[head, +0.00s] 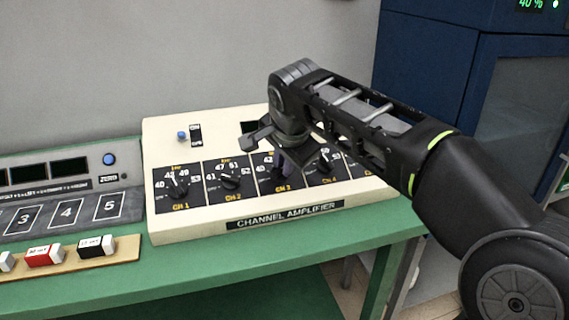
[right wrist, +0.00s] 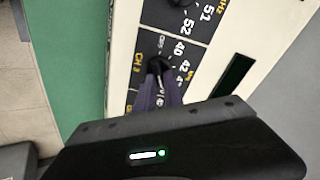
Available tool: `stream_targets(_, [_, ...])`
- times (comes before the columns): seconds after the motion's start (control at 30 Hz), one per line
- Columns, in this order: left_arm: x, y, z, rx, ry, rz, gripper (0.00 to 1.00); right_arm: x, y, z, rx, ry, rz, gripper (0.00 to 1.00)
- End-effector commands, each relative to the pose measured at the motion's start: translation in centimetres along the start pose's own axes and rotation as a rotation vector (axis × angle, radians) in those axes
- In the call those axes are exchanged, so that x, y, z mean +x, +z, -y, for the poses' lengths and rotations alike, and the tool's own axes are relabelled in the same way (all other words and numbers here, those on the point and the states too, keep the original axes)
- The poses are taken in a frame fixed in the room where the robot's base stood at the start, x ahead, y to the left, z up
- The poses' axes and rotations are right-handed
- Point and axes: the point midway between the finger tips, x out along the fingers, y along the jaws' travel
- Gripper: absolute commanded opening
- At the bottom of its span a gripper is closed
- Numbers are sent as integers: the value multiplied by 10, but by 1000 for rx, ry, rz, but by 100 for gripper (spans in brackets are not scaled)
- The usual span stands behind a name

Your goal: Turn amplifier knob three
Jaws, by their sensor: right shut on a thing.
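The cream channel amplifier (head: 192,228) stands on the green table with a row of black dial panels. My right gripper (head: 280,168) reaches down onto the CH 3 panel and hides most of that knob in the head view. In the right wrist view, the purple-grey fingers (right wrist: 159,92) are shut on the dark CH 3 knob (right wrist: 157,67), beside the "CH 3" label and the white scale numbers. The exact pointer position is hard to read. My left gripper is not in view.
The CH 1 knob (head: 177,187) and CH 2 knob (head: 230,181) are to the left of my right gripper. A grey numbered console (head: 60,190) and a wooden strip with small red and black switches (head: 90,248) lie further left. A dark blue cabinet (head: 440,65) stands behind at right.

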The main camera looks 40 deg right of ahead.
Motion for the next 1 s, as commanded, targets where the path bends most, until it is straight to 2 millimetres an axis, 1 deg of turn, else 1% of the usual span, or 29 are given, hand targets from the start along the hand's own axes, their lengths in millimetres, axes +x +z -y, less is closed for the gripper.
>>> stream_targets(0.27, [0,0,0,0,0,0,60,0,0,0,3,0,1,0])
stream_targets(0.3, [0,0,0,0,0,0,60,0,0,0,3,0,1,14])
stream_targets(0.53, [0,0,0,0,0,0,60,0,0,0,2,0,0,33])
stream_targets(0.83, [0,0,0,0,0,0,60,-2,0,0,1,-1,0,34])
stream_targets(0.93, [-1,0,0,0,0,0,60,-9,0,1,0,-2,0,34])
stream_targets(1.0, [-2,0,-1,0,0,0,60,-17,0,1,0,-2,0,34])
